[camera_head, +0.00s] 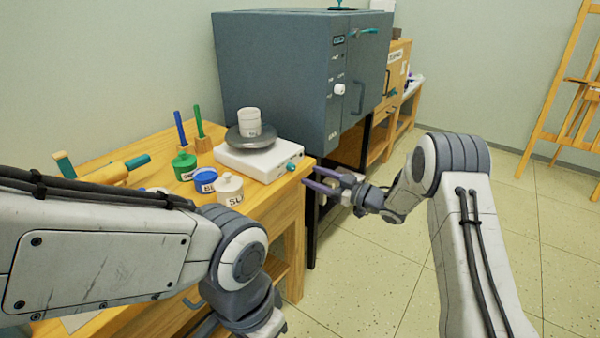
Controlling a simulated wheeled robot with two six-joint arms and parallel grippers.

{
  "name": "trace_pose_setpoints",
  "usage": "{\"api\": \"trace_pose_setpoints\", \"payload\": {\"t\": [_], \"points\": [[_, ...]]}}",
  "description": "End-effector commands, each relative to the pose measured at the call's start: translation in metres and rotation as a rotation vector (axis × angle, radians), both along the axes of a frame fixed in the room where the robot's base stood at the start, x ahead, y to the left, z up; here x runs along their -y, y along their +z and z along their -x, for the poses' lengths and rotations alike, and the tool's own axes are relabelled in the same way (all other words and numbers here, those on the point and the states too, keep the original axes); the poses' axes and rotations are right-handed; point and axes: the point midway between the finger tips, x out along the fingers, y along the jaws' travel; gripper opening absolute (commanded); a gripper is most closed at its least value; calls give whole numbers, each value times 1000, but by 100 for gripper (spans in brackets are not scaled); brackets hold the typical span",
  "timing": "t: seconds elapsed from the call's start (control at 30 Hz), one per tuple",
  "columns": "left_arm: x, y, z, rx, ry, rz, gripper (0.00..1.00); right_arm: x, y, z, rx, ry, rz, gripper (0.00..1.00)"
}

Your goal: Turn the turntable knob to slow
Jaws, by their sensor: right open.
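The turntable (276,172) is a white box with a dark round plate (251,136) on top, at the front right of the wooden table. A white cup (249,121) stands on the plate. The teal knob (291,167) is on the turntable's front face, near its right end; its setting is too small to read. My right gripper (310,177) is open, with its purple fingers pointing left, just right of and slightly below the knob. No contact with the knob can be made out. My left arm comes in from the left, and its gripper is out of view.
Green, blue and white labelled jars (229,189) stand left of the turntable on the wooden table (285,195). Blue- and green-handled tools (198,122) stand behind them. A large grey kiln (285,65) rises behind the turntable. The floor to the right is open; an easel (555,90) stands far right.

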Motion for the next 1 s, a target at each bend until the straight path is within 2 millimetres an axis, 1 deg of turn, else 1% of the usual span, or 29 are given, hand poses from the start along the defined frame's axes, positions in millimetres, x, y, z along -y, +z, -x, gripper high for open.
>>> {"api": "trace_pose_setpoints", "payload": {"t": [0.03, 0.1, 0.3, 0.43, 0.67, 0.7, 0.77, 0.8, 0.83, 0.87, 1.0], "points": [[0, -1, 0, 0, 0, 0, 100, -9, -1, -5, 1, 3, 1, 59], [0, -2, 0, 0, 0, 0, 100, -19, -1, -13, 1, 3, 1, 59], [0, -4, 0, 0, 0, 0, 100, -39, -1, -28, -1, 1, 1, 59], [0, -4, 0, 0, 0, 0, 100, -44, -1, -31, -1, -1, 0, 59], [0, -4, 0, 0, 0, 0, 100, -44, 0, -32, -2, -2, 1, 59], [0, -4, 0, 0, 0, 0, 100, -44, 0, -32, -2, -2, 1, 55], [0, -4, 0, 0, 0, 0, 100, -44, 0, -32, -2, -2, 1, 32], [0, -4, 0, 0, 0, 0, 100, -43, 0, -32, -2, -2, 1, 17], [0, -4, 0, 0, 0, 0, 100, -43, 0, -32, -2, -2, 1, 5], [0, -4, 0, 0, 0, 0, 100, -43, 0, -32, -2, -2, 1, 0], [0, -4, 0, 0, 0, 0, 100, -43, 0, -32, -2, -3, 0, 0]]}}
